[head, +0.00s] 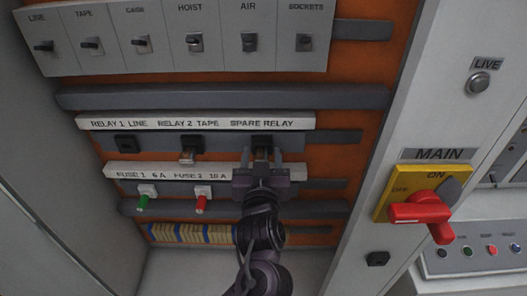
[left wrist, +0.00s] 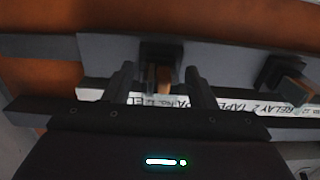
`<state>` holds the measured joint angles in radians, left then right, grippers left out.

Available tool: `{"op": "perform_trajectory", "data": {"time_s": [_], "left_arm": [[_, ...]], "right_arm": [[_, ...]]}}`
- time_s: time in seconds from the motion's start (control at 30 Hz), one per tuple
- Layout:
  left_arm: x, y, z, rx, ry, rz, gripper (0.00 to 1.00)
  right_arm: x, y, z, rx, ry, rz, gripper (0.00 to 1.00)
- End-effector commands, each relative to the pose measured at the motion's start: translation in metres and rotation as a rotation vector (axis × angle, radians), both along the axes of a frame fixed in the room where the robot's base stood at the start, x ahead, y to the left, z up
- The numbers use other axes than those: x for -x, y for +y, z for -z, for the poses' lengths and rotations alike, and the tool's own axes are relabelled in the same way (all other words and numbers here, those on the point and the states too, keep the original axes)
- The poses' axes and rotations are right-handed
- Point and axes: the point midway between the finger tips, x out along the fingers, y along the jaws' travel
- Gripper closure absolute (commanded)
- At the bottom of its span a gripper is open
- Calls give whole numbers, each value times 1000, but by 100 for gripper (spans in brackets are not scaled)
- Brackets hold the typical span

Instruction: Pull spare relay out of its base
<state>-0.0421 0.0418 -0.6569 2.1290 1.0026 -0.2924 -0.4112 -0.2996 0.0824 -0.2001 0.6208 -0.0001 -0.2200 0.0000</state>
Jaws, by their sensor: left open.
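The spare relay (head: 261,154) sits in its dark base (head: 262,140) under the "SPARE RELAY" label. In the left wrist view it shows as a small block with an orange-brown face (left wrist: 164,80), in front of its dark base (left wrist: 160,53). My left gripper (head: 261,157) is open, with one finger on each side of the relay. In the left wrist view the gripper (left wrist: 160,80) shows a gap between each finger and the relay. The gripper body hides the relay's lower part in the head view. My right gripper is not in view.
Relay 2 (head: 188,156) sits left of the spare relay; the relay 1 base (head: 125,143) is further left. Below are the green fuse (head: 143,202) and red fuse (head: 201,205). Breakers are above. The red main switch (head: 420,212) stands out at the right on the cabinet frame.

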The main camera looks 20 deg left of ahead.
Motion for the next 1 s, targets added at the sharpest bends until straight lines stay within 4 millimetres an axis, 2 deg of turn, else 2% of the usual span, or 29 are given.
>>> {"op": "perform_trajectory", "data": {"time_s": [0.27, 0.6, 0.67, 1.0], "left_arm": [[0, 0, 0, 0, 0, 0, 49], [0, 0, 0, 0, 0, 0, 94], [0, 0, 0, 0, 0, 0, 100], [7, -2, -1, 0, -1, 1, 100]], "right_arm": [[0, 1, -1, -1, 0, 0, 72], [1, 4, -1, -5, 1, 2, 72], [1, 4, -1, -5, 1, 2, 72], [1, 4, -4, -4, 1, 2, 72]]}}
